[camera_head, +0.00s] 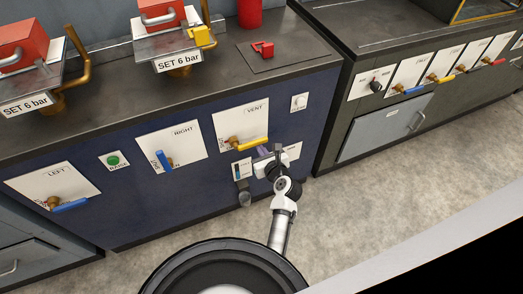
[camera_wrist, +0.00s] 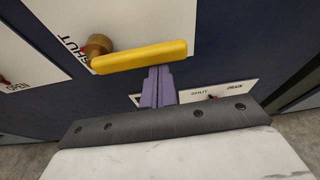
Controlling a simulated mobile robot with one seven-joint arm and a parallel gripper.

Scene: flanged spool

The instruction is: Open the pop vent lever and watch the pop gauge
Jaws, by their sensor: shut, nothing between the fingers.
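The yellow vent lever (camera_head: 252,145) lies roughly level on a white plate marked VENT (camera_head: 241,117), on the blue cabinet front. In the wrist view the lever (camera_wrist: 150,56) runs right from a brass pivot (camera_wrist: 98,45), with SHUT printed beside it. My gripper (camera_head: 262,150) is at the lever's right end, low on the plate. Its purple fingers (camera_wrist: 159,74) are shut together and empty, with their tips at the lever's lower edge. I cannot tell whether they touch it. No gauge can be made out in either view.
Beside it are the RIGHT plate's blue lever (camera_head: 164,159) and the LEFT plate's blue lever (camera_head: 70,205). A SHUT/DRAIN plate (camera_wrist: 232,92) lies below right of the fingers. Red-topped units marked SET 6 bar (camera_head: 178,62) stand on the counter. The floor (camera_head: 370,180) at right is clear.

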